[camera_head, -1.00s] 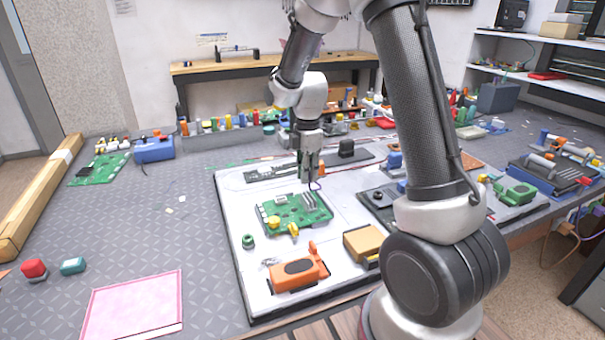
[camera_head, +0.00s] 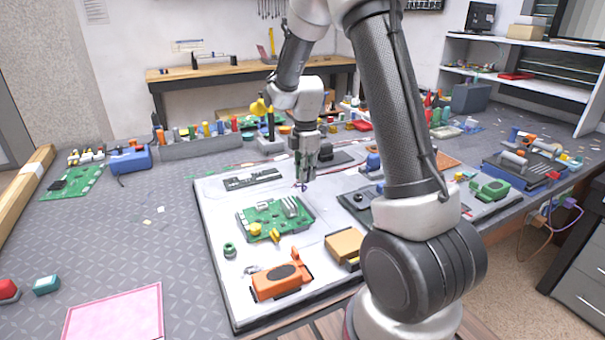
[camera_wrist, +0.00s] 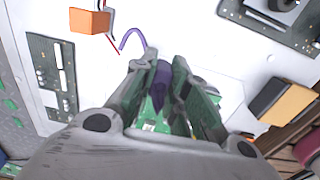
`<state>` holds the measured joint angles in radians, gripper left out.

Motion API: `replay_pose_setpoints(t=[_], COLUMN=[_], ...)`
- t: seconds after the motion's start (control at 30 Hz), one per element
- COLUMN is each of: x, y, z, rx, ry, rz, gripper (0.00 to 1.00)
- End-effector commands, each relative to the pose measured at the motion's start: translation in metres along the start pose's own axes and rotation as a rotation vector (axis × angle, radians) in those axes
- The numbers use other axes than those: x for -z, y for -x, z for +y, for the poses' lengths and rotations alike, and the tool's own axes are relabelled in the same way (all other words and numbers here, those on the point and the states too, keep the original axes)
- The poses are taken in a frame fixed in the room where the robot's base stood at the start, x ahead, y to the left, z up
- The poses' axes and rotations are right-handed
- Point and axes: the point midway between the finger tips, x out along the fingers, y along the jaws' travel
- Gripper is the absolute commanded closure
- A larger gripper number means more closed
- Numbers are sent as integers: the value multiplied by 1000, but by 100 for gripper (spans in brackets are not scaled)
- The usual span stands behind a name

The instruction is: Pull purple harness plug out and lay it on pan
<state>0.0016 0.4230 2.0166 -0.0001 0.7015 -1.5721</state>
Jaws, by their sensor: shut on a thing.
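My gripper (camera_head: 303,180) is over the white pan (camera_head: 212,215), just behind the green circuit board (camera_head: 272,217). In the wrist view my gripper (camera_wrist: 162,105) is shut on the purple harness plug (camera_wrist: 162,88). A purple lead (camera_wrist: 131,33) arcs out to the left from near the fingertips, towards an orange block (camera_wrist: 89,20). Part of the green board shows below and between the fingers. The fingers hide much of the plug, and I cannot tell whether it is clear of its socket.
An orange tool-like part (camera_head: 282,281), a tan block (camera_head: 345,246) and a small green ring (camera_head: 229,249) are on the pan. A long dark board (camera_head: 253,179) lies at its back. A pink mat (camera_head: 115,318) lies left of the pan. The grey bench left of the pan is mostly clear.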

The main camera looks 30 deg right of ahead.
Motion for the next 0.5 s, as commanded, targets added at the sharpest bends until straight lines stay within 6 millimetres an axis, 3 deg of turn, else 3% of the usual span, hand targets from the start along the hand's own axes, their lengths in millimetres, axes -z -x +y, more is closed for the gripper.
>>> replay_pose_setpoints(t=[0.5], x=[-56], y=[-3], z=[7], rx=[0], ry=[-1], rz=[0], gripper=[100])
